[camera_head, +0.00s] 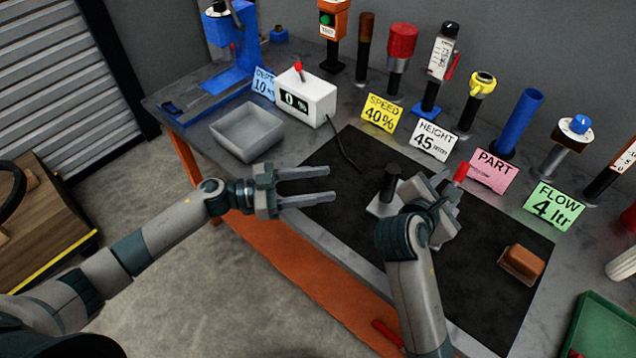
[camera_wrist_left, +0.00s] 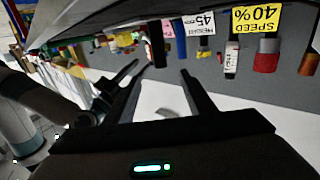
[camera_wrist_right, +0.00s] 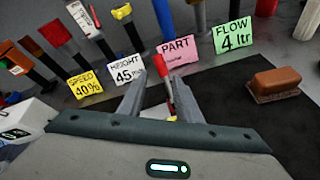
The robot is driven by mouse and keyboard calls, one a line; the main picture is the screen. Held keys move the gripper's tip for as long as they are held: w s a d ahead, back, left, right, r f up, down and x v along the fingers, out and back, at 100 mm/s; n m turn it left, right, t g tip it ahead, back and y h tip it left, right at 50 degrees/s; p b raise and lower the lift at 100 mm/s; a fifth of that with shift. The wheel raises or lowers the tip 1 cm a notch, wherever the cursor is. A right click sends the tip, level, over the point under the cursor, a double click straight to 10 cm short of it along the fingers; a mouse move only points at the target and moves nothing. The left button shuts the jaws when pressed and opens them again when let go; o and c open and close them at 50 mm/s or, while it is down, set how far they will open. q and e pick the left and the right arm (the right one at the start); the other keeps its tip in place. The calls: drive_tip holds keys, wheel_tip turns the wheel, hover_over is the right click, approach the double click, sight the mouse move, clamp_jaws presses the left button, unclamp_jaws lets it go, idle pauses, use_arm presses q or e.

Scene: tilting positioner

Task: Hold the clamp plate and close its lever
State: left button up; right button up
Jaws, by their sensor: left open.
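The clamp plate (camera_head: 378,208) is a pale grey plate with a black upright post (camera_head: 391,183), on the dark mat in the head view. My right gripper hides much of its right side. The red lever handle (camera_head: 461,171) sticks up past my right gripper (camera_head: 446,184); in the right wrist view the red handle (camera_wrist_right: 161,69) shows between and beyond the spread fingers. My right gripper is open; whether it touches the lever I cannot tell. My left gripper (camera_head: 331,183) is open and empty, left of the black post, its fingers pointing towards it with a gap between.
A grey tray (camera_head: 247,133) and a white display box (camera_head: 306,98) with a cable stand at the back left. Several label cards and posts line the back. A brown block (camera_head: 522,264) lies on the mat (camera_head: 500,300) at right. A green tray (camera_head: 600,325) sits front right.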

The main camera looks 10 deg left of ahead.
sight(385, 176)
use_arm(q)
drive_tip(key=shift+d, duration=0.1)
idle(0.3)
drive_tip(key=x, duration=1.7)
drive_tip(key=shift+w+d, duration=0.1)
drive_tip(key=shift+d, duration=0.05)
drive_tip(key=shift+c, duration=0.4)
clamp_jaws()
